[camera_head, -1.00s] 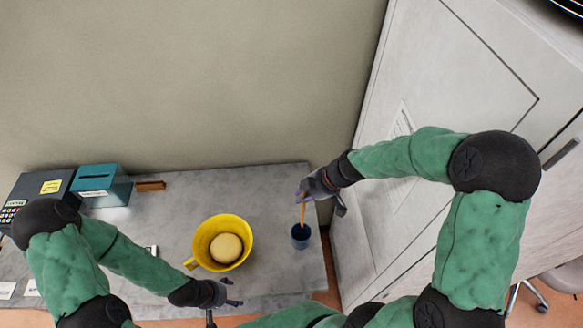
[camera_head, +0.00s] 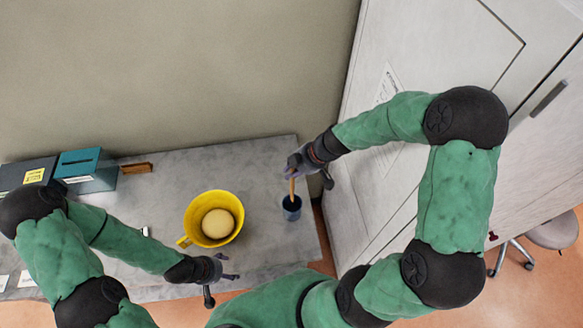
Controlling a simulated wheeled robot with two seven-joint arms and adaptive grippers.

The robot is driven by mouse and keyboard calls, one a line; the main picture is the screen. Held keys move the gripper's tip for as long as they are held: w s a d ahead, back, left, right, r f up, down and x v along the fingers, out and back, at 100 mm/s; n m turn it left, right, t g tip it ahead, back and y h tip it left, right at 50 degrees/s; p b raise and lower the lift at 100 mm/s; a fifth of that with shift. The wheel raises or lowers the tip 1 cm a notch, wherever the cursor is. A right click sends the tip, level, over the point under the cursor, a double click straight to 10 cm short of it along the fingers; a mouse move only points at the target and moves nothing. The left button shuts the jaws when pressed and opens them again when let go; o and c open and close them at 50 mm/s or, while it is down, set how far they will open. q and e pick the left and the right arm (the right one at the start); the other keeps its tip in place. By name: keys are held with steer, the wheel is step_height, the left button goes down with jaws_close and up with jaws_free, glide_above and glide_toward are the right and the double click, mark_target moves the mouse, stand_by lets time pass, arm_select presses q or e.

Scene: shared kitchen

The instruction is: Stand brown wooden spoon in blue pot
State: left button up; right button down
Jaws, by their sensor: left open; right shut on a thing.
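The blue pot (camera_head: 291,212) is a small dark blue cup near the right edge of the grey table. The brown wooden spoon (camera_head: 292,190) is upright, its lower end at the pot's mouth and apparently inside it. My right gripper (camera_head: 292,168) is shut on the spoon's upper end, above the pot. How deep the lower end reaches is hard to see. My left gripper (camera_head: 222,270) is open and empty at the table's front edge, below the yellow bowl.
A yellow handled bowl (camera_head: 188,222) holding a pale round thing (camera_head: 218,224) stands left of the pot. A teal box (camera_head: 85,170), a dark device (camera_head: 28,172) and a brown block (camera_head: 136,168) are at the back left. A tall grey cabinet (camera_head: 365,190) stands right of the table.

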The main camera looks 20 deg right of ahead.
mark_target(291, 184)
step_height(291, 184, down, 2)
steer(key=shift+b, duration=0.45)
step_height(291, 184, down, 7)
steer(key=b, duration=0.9)
steer(key=shift+r, duration=0.1)
